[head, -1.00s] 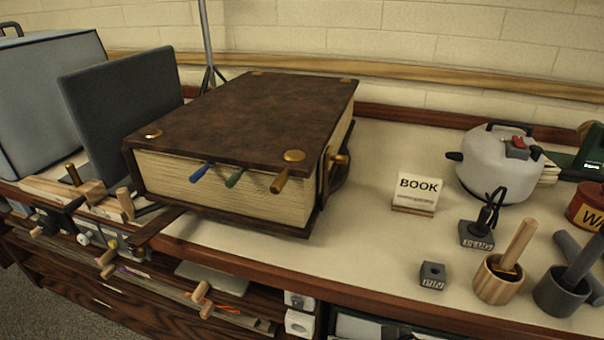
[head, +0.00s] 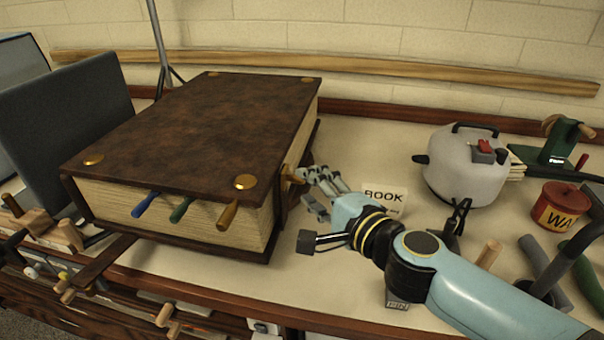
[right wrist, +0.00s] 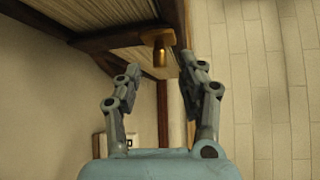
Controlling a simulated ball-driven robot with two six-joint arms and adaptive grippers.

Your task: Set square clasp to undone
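A large brown leather-covered book (head: 205,115) lies on the bench, with brass corner studs. On its right side a brass-coloured clasp knob (head: 291,175) sticks out; I take it for the square clasp, though its shape is too small to tell. In the right wrist view the knob (right wrist: 160,56) hangs from a brown strap just beyond my fingertips. My right gripper (head: 318,185) is beside the book's right side, its fingers spread around empty space and pointing at the knob. The fingers also show apart in the right wrist view (right wrist: 160,82). My left gripper is out of view.
Blue (head: 146,203), green (head: 181,210) and brown (head: 227,216) pegs stick out of the book's front. A BOOK sign (head: 385,197) is partly behind my right arm. A grey kettle-like pot (head: 465,170) and a red tin (head: 560,208) stand further right.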

